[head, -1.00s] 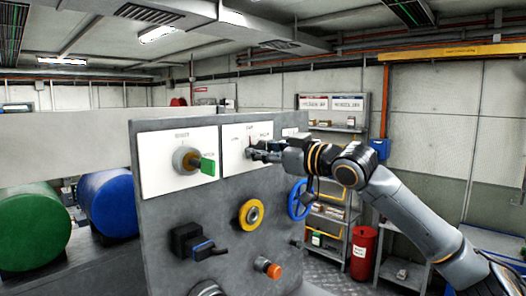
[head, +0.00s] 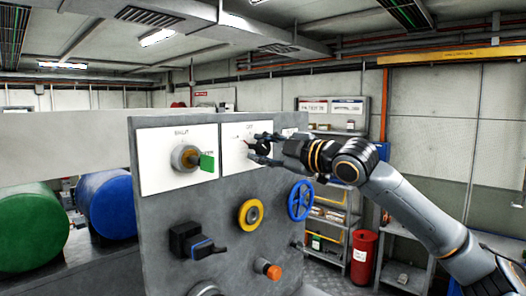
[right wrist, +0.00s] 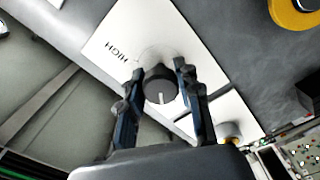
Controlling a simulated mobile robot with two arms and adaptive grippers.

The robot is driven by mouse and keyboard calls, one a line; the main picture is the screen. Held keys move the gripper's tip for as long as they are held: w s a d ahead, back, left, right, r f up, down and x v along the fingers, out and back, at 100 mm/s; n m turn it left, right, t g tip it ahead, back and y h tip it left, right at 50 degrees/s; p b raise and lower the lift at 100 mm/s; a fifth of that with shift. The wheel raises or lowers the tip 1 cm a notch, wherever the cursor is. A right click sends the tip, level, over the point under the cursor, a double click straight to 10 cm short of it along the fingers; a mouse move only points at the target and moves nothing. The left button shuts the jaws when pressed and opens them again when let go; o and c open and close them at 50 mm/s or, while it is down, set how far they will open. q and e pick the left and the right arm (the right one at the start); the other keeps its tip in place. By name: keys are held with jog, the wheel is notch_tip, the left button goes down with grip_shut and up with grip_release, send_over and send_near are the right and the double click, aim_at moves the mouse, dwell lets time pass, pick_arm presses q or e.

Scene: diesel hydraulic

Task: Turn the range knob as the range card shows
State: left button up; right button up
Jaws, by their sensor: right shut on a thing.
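The range knob (right wrist: 158,82) is a dark round knob with a white pointer line, on a white plate (right wrist: 150,28) marked HIGH. In the right wrist view its pointer line points down, away from the HIGH mark. My right gripper (right wrist: 160,88) is shut on the knob, one finger on each side. In the head view the right gripper (head: 254,146) reaches the plate (head: 232,164) from the right, one finger above the other, and mostly hides the knob. A small white card (head: 289,131) shows right of the plate, partly hidden and unreadable. My left gripper is out of view.
The grey panel also carries a knob with a green tab (head: 206,162), a yellow ring (head: 250,215), a blue handwheel (head: 300,200), a black lever switch (head: 188,240) and an orange button (head: 272,271). Shelves and a red bin (head: 363,260) stand behind at right.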

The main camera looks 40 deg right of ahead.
jog(key=shift+n, duration=0.6)
jog(key=o, duration=1.2)
jog(key=shift+s+r, duration=0.15)
jog(key=shift+s, duration=0.55)
jog(key=s, duration=0.7)
jog(key=s+d, duration=0.1)
jog(key=s, duration=0.2)
jog(key=shift+s, duration=0.25)
